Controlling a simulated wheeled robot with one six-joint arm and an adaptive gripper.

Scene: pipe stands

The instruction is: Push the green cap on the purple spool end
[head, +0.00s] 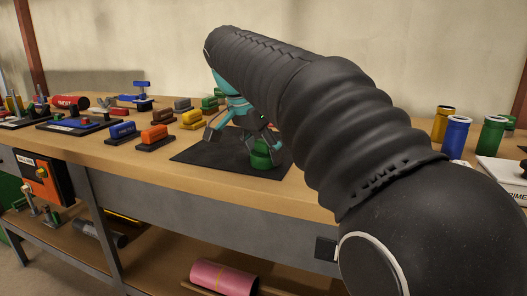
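A green cap (262,156) sits on a dark mat (205,152) near the bench's front edge. My gripper (243,135), teal with dark fingers, points down just above and beside the cap. Its fingers are spread apart and nothing shows held between them. Whether a finger touches the cap I cannot tell. I cannot make out a purple spool on the bench; my arm covers much of the right side. A pink-magenta pipe (223,278) lies on the lower shelf.
Yellow, blue and green cylinders (491,135) stand at the right, beside a white box (501,170). The mat's left part is bare.

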